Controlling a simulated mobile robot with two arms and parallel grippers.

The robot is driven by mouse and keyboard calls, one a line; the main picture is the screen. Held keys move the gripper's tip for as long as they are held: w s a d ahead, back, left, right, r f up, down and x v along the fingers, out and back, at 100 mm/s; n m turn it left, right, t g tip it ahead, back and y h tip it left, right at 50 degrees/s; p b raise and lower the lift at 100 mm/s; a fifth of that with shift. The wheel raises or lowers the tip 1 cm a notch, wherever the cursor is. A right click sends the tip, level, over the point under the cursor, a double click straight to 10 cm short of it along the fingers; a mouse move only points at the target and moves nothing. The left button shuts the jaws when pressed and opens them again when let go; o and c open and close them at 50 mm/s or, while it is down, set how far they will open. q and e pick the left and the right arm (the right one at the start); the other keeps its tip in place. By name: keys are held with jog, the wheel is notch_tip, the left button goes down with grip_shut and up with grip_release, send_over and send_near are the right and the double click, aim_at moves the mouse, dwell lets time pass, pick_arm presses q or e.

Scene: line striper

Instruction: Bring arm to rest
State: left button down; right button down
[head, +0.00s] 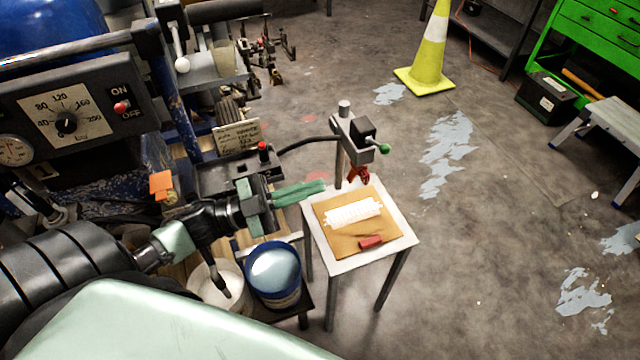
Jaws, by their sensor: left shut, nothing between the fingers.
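My left gripper (322,187) is shut with nothing in it. Its arm comes in from the left, and the green fingers point right, at the left side of a small white table (346,263). The fingers are in front of a post that carries a clamp-like head with a green knob (384,148). My right gripper is not in view.
The table bears a brown board (333,243) with a white strip (353,215) and a red block (371,242). A blue bucket (273,297) stands below my arm. A machine panel (70,108) is at left. A yellow cone (431,55) stands on open floor.

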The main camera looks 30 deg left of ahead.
pick_arm(q)
jog(key=w+a+f+n+y, duration=0.35)
jog(key=f+n+y, duration=0.55)
jog(key=n+y, duration=0.45)
jog(key=s+d+f+g+y, duration=0.1)
jog(key=s+d+f+g, duration=0.15)
jog(key=s, duration=0.35)
jog(key=s+d+f+g+y, duration=0.1)
jog(key=s+d+f+g, duration=0.15)
jog(key=s+g, duration=0.2)
jog(key=s+d+f+g, duration=0.2)
jog(key=s+f+g, duration=0.1)
jog(key=s, duration=0.4)
notch_tip(320, 180, down, 23)
jog(key=g, duration=0.2)
jog(key=s+a+f+g+p, duration=0.1)
jog(key=s+a+f, duration=0.2)
jog(key=s+f, duration=1.5)
jog(key=shift+a+f, duration=0.15)
jog(key=shift+f, duration=0.1)
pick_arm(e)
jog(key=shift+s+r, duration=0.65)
